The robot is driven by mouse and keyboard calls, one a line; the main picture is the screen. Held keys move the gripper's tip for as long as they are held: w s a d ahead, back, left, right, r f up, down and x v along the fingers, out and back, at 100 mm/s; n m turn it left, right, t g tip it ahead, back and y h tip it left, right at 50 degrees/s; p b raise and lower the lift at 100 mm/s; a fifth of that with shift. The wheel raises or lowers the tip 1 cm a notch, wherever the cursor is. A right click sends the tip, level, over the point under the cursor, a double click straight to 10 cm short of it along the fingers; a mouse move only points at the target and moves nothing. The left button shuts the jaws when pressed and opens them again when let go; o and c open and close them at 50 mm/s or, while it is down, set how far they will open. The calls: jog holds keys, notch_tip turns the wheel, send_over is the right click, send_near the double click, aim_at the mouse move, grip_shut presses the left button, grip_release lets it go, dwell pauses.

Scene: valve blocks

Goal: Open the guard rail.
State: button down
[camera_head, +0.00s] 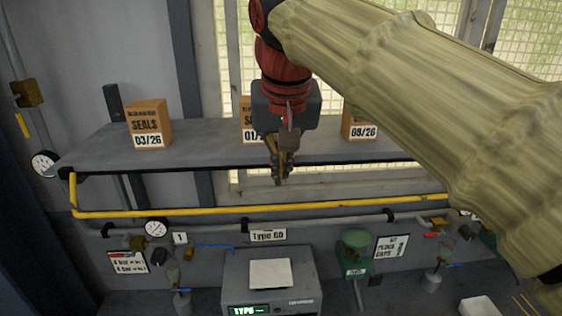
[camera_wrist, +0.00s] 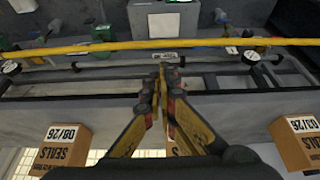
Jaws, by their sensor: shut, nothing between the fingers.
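The guard rail is a yellow bar (camera_head: 260,210) that runs across the front of the bench area, below the grey shelf, with a bent end at the left. In the wrist view the yellow bar (camera_wrist: 90,47) crosses the whole width. My gripper (camera_head: 279,181) points down in front of the shelf, above the rail in the head view. In the wrist view the fingertips (camera_wrist: 162,68) are together with nothing between them, close to the bar in the picture. I cannot tell whether they touch it.
A grey shelf (camera_head: 95,150) carries boxes of seals (camera_head: 148,124). Below the rail are a grey pipe, a gauge (camera_head: 156,227), a "TYPE" machine (camera_head: 270,300) and a green device (camera_head: 356,250). Signs hang on the wall. My sleeved arm covers the upper right.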

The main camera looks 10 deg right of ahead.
jog(key=x, duration=0.7)
jog(key=shift+r, duration=0.1)
jog(key=g+p, duration=0.1)
jog(key=p, duration=0.3)
jog(key=s+r+g+p, duration=0.1)
jog(key=g+p, duration=0.1)
jog(key=p, duration=0.2)
jog(key=shift+s+f+g+p, duration=0.1)
jog(key=shift+f+g+p, duration=0.05)
jog(key=shift+g+p, duration=0.2)
